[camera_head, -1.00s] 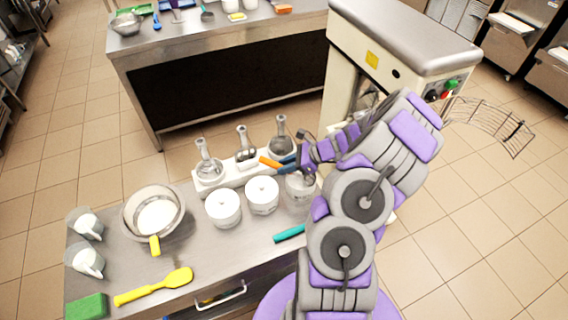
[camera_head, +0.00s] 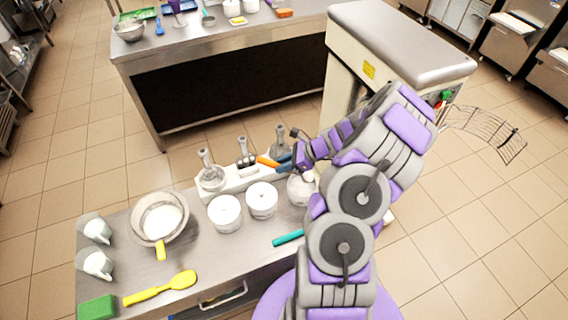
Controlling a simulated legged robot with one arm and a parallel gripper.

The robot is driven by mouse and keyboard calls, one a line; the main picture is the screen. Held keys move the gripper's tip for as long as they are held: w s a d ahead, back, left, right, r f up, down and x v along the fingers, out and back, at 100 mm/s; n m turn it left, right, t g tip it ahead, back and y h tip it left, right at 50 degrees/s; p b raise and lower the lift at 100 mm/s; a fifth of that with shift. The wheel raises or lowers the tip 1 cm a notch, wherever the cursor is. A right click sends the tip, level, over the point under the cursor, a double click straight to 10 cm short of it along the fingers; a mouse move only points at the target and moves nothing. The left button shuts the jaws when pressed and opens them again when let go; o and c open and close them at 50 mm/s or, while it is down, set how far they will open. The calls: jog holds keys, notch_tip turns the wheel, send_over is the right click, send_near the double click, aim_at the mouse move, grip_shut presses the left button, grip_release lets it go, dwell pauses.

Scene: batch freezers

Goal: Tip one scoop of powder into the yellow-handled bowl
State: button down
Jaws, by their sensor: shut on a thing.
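The metal bowl (camera_head: 141,208) with the yellow handle (camera_head: 160,250) stands on the near table, left of centre, with white contents inside. Two white tubs (camera_head: 225,213) (camera_head: 262,201) stand to its right. A third container (camera_head: 300,190) with pale contents stands further right, partly hidden by my arm. My gripper (camera_head: 287,164) is above and behind this third container, well right of the bowl. It is shut on an orange-handled tool (camera_head: 267,162). Blue parts show beside the orange handle. The tool's far end is hidden, so I cannot tell whether it carries powder.
Two white-filled cups (camera_head: 97,230) (camera_head: 98,265), a green block (camera_head: 97,307) and a yellow spatula (camera_head: 160,289) lie left. A teal handle (camera_head: 288,238) lies near the front. A tall machine (camera_head: 398,50) stands behind my arm.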

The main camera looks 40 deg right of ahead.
jog(key=shift+w+a+r+g+h+p, duration=0.15)
jog(key=shift+a+r+g+h+p, duration=0.15)
jog(key=shift+p, duration=0.35)
jog(key=shift+w+a+r+g+h+p, duration=0.1)
jog(key=shift+a+h+p, duration=0.1)
jog(key=shift+a+p, duration=0.35)
jog(key=shift+w+d+p, duration=0.1)
jog(key=shift+p, duration=0.5)
jog(key=shift+w+g+h+p, duration=0.15)
jog(key=shift+g+h+p, duration=0.3)
jog(key=shift+p, duration=0.6)
jog(key=shift+w+r+p, duration=0.1)
jog(key=shift+p, duration=0.45)
jog(key=shift+w+a+g+h+p, duration=0.1)
jog(key=shift+a+g+h+p, duration=0.25)
jog(key=shift+p, duration=0.2)
jog(key=shift+d, duration=0.1)
